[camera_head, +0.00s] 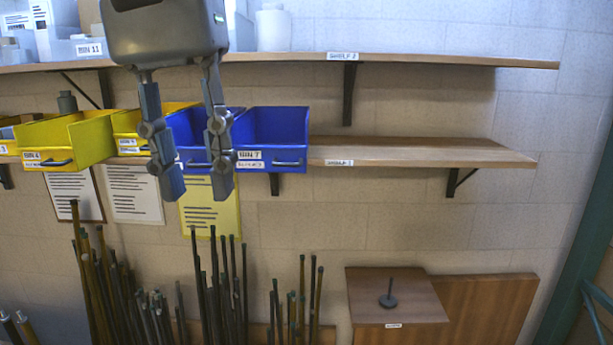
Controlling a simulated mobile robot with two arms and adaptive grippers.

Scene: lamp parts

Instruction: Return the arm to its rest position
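My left gripper (197,188) hangs down from the top of the picture, left of centre. Its two grey fingers are spread apart with nothing between them. In the picture it overlaps the blue bins (275,127) and partly hides them; I cannot tell how far in front of them it is. My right gripper is not in view. A dark round base with a short upright rod (388,298) stands on a wooden surface (365,281) at the lower right, apart from the gripper.
Yellow bins (66,142) and blue bins sit on the lower shelf (420,153). An upper shelf (430,60) holds clear bins (78,50) at left. Several upright rods (205,295) stand below. A green post (580,225) is at right. The lower shelf's right part is bare.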

